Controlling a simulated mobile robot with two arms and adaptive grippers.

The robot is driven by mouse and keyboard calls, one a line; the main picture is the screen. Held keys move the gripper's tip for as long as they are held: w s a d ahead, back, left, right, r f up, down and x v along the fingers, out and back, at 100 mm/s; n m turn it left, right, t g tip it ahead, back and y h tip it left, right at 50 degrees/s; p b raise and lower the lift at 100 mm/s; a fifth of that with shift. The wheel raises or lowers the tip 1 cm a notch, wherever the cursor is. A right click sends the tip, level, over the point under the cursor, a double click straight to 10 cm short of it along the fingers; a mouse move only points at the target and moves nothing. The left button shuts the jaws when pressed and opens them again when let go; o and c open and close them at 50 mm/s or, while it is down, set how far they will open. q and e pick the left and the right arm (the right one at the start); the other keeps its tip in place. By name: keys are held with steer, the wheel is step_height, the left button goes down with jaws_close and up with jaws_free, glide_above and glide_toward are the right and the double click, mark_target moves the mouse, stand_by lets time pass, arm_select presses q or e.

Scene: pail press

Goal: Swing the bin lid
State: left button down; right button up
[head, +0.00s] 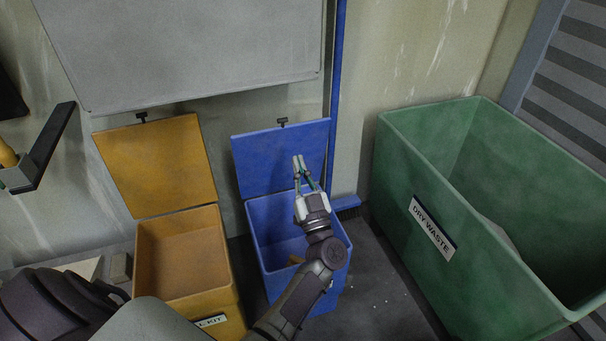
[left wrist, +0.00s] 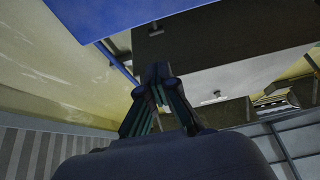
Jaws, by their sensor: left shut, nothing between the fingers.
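A blue bin (head: 262,222) stands on the floor in the middle of the head view. Its blue lid (head: 262,158) is hinged open and stands up at the back, leaning toward the wall. The lid's blue panel also shows at the top of the left wrist view (left wrist: 125,14). My left gripper (head: 299,158) is shut and empty. In the head view its fingertips overlap the right part of the open lid; I cannot tell whether they touch it. The gripper and forearm cover part of the bin's opening. The left wrist view shows the fingers (left wrist: 158,72) close together. My right gripper is not in view.
A yellow bin (head: 185,257) with its lid (head: 158,165) open stands left of the blue one. A large open green dry-waste container (head: 415,200) stands at right. A grey panel (head: 190,45) hangs on the wall behind. A dark bracket (head: 50,145) juts out at left.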

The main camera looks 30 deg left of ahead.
arm_select(q)
steer(key=shift+r+v, duration=0.25)
steer(key=shift+v, duration=1.1)
steer(key=shift+s+d, duration=0.1)
steer(key=c, duration=1.4)
jaws_free()
